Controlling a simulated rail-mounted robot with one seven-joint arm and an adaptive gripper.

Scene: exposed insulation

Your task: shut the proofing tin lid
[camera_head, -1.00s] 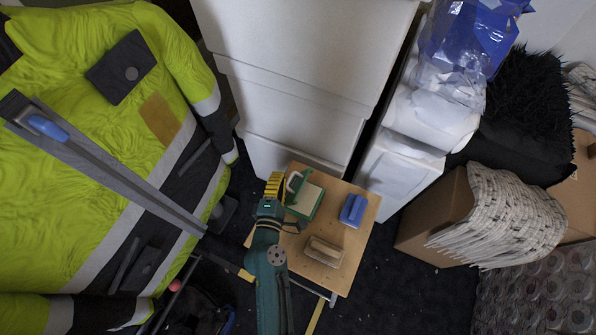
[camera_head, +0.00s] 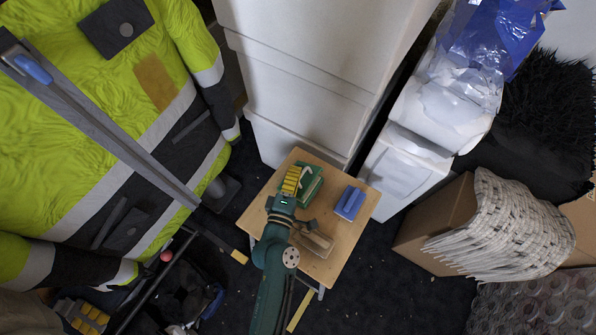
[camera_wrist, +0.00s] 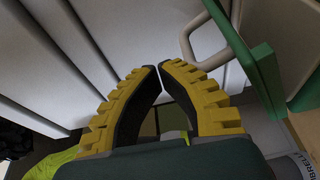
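The green proofing tin (camera_head: 316,189) stands on the small wooden table, partly hidden by my gripper in the head view. Its green lid (camera_wrist: 246,55) shows at an angle in the wrist view, apart from the green tin rim (camera_wrist: 306,92), so it looks partly open. A pale handle (camera_wrist: 208,62) sticks out from the lid's left face. My gripper (camera_wrist: 160,66) has yellow, black-lined fingers with the tips almost together and nothing visible between them. The right fingertip is close beside the handle; contact cannot be told. In the head view my gripper (camera_head: 290,182) is at the tin's left side.
On the wooden table (camera_head: 262,208) are a blue block-like object (camera_head: 350,203) and a wooden brush-like object (camera_head: 316,241), partly behind my arm. White drawers (camera_head: 300,85) stand close behind the table. A hi-vis jacket (camera_head: 100,130) is at left, a cardboard box (camera_head: 432,217) at right.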

